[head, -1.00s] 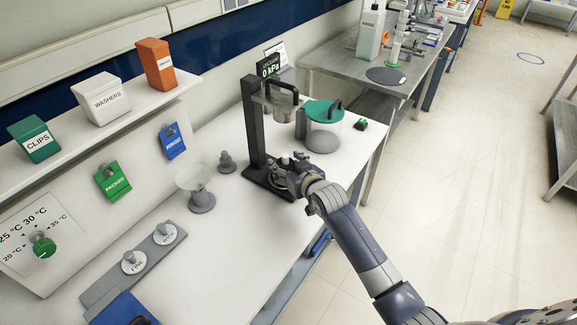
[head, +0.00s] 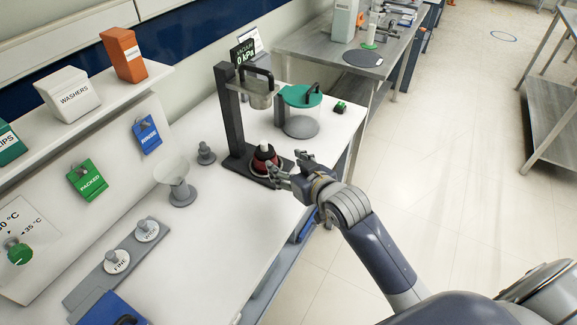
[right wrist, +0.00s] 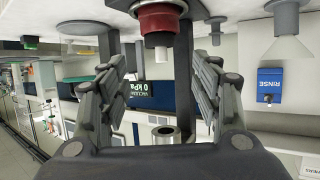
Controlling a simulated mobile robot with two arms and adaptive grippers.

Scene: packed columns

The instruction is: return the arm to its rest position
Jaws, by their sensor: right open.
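My right gripper (head: 287,172) is open and empty at the front edge of the white bench, just right of the press-like stand. On the stand's base (head: 241,170) sits a dark red, round piece (head: 266,160) with a white top. My fingers are beside it and appear clear of it. In the right wrist view, which is upside down, the red piece (right wrist: 160,20) shows beyond and between the open fingers (right wrist: 160,85). My right arm reaches in from the lower right. My left gripper is not in view.
The stand's dark upright (head: 229,110) carries a metal cup (head: 258,95) above the red piece. A funnel on a holder (head: 181,183) and a grey weight-like piece (head: 206,154) stand left.

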